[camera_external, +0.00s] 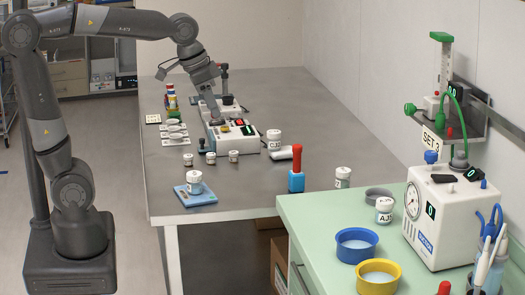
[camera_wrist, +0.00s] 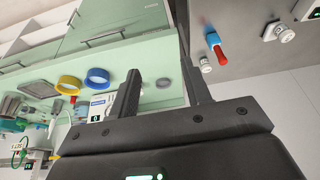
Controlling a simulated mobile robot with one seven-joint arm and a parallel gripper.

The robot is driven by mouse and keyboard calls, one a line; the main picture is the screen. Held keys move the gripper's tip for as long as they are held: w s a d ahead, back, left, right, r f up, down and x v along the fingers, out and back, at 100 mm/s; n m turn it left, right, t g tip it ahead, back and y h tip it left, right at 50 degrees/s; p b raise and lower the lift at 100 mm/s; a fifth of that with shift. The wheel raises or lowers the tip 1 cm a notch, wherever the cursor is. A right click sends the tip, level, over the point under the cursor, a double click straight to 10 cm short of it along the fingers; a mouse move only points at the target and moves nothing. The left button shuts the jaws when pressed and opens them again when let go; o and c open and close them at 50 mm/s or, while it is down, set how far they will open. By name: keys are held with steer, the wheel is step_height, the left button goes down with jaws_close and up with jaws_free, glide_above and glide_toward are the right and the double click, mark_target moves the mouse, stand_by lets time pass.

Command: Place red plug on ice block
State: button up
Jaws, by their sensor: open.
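A red upright piece (camera_external: 297,158), which looks like the red plug, stands on or in a blue block (camera_external: 296,182) near the grey table's right edge. In the wrist view the red piece (camera_wrist: 220,55) and its blue base (camera_wrist: 212,37) lie beyond the right finger. A flat pale-blue block (camera_external: 200,199), possibly the ice block, lies at the grey table's front left with a white-lidded jar on it. In the external view my arm reaches over the grey table, well behind the red piece.
A white device (camera_external: 248,145) and small white-lidded jars (camera_external: 274,139) stand on the grey table (camera_external: 180,172). The green table (camera_external: 318,222) holds a blue ring-like dish (camera_external: 356,233), a yellow one (camera_external: 378,265) and a white gauge unit (camera_external: 440,255). The grey table's far right is clear.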

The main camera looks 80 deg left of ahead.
steer(key=s+d+f, duration=0.2)
steer(key=s, duration=0.4)
steer(key=s+d+f+t, duration=0.1)
steer(key=s+d+f, duration=0.1)
steer(key=s, duration=0.5)
steer(key=shift+f+m+t, duration=0.3)
steer(key=shift+f, duration=0.45)
